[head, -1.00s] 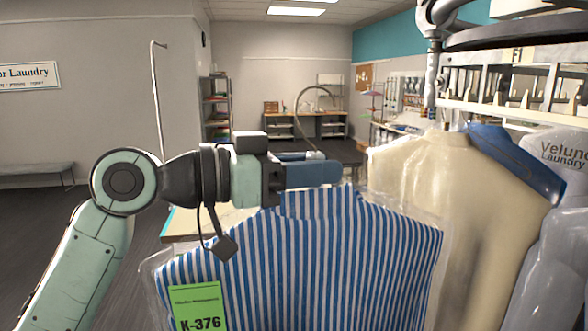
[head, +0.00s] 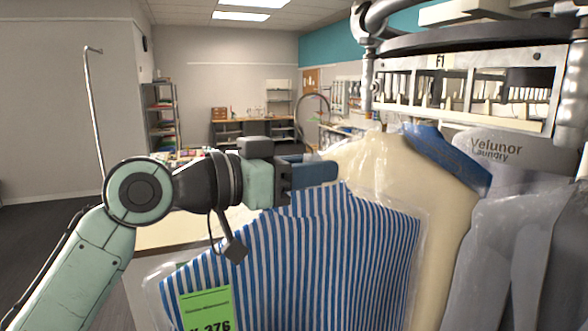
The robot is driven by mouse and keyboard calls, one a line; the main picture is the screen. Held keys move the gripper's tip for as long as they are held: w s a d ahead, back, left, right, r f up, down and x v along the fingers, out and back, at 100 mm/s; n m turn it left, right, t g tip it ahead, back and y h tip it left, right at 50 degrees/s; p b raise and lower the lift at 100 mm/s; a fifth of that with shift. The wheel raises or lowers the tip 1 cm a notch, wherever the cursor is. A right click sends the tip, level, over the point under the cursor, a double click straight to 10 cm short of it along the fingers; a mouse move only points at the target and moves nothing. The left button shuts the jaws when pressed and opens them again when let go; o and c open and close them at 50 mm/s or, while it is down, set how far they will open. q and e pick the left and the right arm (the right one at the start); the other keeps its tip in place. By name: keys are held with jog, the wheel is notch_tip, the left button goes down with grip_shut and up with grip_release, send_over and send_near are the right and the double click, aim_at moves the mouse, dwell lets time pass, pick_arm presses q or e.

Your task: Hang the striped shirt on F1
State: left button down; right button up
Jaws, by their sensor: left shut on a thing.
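The blue-and-white striped shirt (head: 320,255), in a clear bag with a green tag (head: 206,308), hangs from my left gripper (head: 318,172). The gripper is shut at the shirt's top; the hanger is mostly hidden behind the gripper. The rail section marked F1 (head: 440,62) is at the upper right, a slotted bar with pegs under a dark curved track. The shirt is to the left of this bar and lower than it, apart from it. My right gripper is not in view.
A cream bagged garment (head: 380,170) hangs under the bar just right of the striped shirt, with a blue collar-like piece behind it. Grey bagged garments marked Velunor Laundry (head: 495,150) hang further right. A table (head: 160,235) stands behind the shirt.

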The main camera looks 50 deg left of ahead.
pick_arm(q)
jog(key=shift+d+p+x, duration=0.15)
jog(key=shift+d+x, duration=0.05)
jog(key=shift+x, duration=1.05)
jog(key=shift+d+p+x, duration=0.15)
jog(key=shift+x, duration=1.1)
jog(key=shift+d+p+x, duration=0.15)
jog(key=shift+d+x, duration=0.05)
jog(key=shift+x, duration=1.05)
jog(key=shift+d+r+p+x, duration=0.1)
jog(key=shift+d+p+x, duration=0.1)
jog(key=shift+x, duration=0.65)
jog(key=shift+d+r+p+x, duration=0.1)
jog(key=shift+p+x, duration=0.05)
jog(key=shift+x, duration=0.7)
jog(key=shift+d+r+p+x, duration=0.1)
jog(key=shift+p+x, duration=0.1)
jog(key=shift+x, duration=0.6)
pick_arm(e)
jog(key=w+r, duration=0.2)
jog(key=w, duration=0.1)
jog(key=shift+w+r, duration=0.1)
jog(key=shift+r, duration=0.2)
